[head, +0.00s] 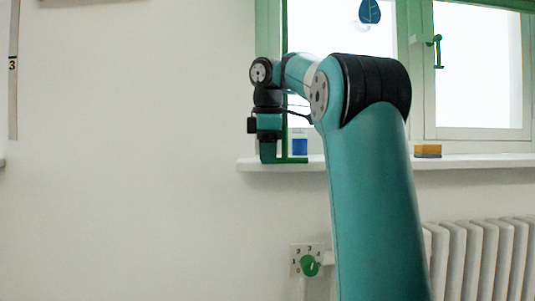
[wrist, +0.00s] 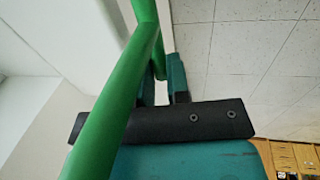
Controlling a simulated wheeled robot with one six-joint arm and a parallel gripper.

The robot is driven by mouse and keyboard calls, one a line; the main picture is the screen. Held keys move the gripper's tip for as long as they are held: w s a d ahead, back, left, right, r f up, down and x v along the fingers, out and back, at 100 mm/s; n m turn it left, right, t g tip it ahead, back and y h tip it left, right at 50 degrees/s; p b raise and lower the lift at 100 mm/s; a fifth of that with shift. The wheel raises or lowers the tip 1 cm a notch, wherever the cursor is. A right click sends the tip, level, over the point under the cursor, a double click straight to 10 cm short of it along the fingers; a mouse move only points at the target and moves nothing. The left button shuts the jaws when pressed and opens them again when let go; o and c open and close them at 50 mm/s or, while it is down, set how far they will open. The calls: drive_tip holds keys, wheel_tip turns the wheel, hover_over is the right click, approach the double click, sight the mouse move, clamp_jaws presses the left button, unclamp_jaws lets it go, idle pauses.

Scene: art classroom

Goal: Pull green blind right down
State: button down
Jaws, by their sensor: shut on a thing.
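A green strip of the blind (head: 490,3) shows along the top right edge of the head view, above the window. A thin green pull bar (head: 284,30) runs down from the top of the picture to my gripper (head: 268,152), with a short foot at sill height. In the wrist view the green bar (wrist: 115,100) crosses diagonally in front of my gripper (wrist: 163,80), and a branch of it passes between the fingers. My gripper is shut on this bar. The bar's upper attachment is out of view.
The white windowsill (head: 470,161) lies right by my gripper. A blue-and-white box (head: 300,143) and a yellow-brown block (head: 428,150) stand on it. A green window handle (head: 438,52) is at right. Below are a radiator (head: 490,255) and its green valve knob (head: 310,266).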

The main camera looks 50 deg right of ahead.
wheel_tip(320, 180, down, 5)
drive_tip(key=b, duration=0.3)
drive_tip(key=shift+f+b, duration=0.15)
drive_tip(key=shift+b, duration=0.2)
drive_tip(key=c, duration=1.1)
unclamp_jaws()
drive_tip(key=shift+r, duration=0.2)
wheel_tip(320, 180, up, 17)
drive_tip(key=s+a+p, duration=0.2)
drive_tip(key=p, duration=1.3)
drive_tip(key=shift+s+a+p, duration=0.15)
drive_tip(key=shift+a+p, duration=0.15)
drive_tip(key=shift+f, duration=0.1)
